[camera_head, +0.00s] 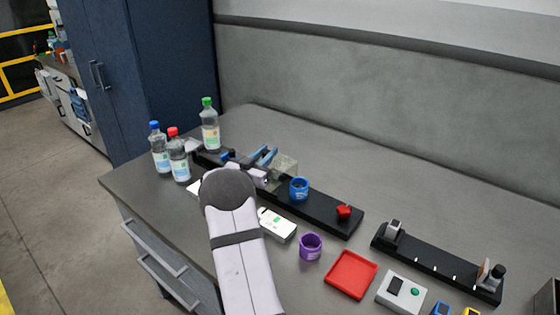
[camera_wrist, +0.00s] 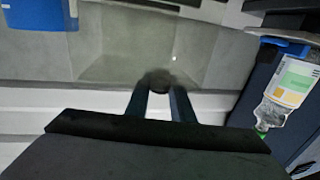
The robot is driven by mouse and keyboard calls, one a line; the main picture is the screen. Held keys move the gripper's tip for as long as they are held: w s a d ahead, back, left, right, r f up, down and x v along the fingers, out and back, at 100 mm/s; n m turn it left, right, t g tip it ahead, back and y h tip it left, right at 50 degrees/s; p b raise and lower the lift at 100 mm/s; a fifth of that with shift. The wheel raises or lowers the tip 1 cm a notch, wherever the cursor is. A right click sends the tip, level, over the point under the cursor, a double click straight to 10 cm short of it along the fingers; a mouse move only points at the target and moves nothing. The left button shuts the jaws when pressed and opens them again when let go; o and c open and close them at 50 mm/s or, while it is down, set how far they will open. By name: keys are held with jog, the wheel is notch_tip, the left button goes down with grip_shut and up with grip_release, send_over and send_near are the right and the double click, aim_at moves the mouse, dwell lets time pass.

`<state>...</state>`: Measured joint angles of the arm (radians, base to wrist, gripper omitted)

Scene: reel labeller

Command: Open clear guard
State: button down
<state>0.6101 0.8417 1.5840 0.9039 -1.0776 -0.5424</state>
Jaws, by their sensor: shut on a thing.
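The clear guard (camera_head: 284,169) is a see-through box on the black labeller base (camera_head: 320,212), behind my arm in the head view. In the wrist view its translucent panel (camera_wrist: 125,58) fills the middle. My gripper (camera_wrist: 158,90) is shut on a small dark round knob (camera_wrist: 158,79) at the guard's edge. Whether the guard is tilted is hard to tell.
A blue reel (camera_head: 299,188) sits on the base next to the guard, with a red knob (camera_head: 344,212) at its end. Several bottles (camera_head: 178,158) stand at the left. A purple reel (camera_head: 310,246), red tray (camera_head: 351,274) and button box (camera_head: 401,291) lie in front. The back right is clear.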

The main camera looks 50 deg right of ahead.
jog(key=shift+w, duration=1.1)
jog(key=shift+w+r, duration=0.15)
jog(key=shift+r, duration=0.05)
jog(key=c, duration=1.8)
grip_release()
jog(key=shift+c, duration=0.2)
jog(key=o, duration=0.3)
jog(key=shift+w+f, duration=0.15)
jog(key=shift+a, duration=0.1)
jog(key=s+a+b, duration=0.1)
jog(key=a, duration=0.6)
jog(key=shift+s+b, duration=0.3)
jog(key=shift+b, duration=0.1)
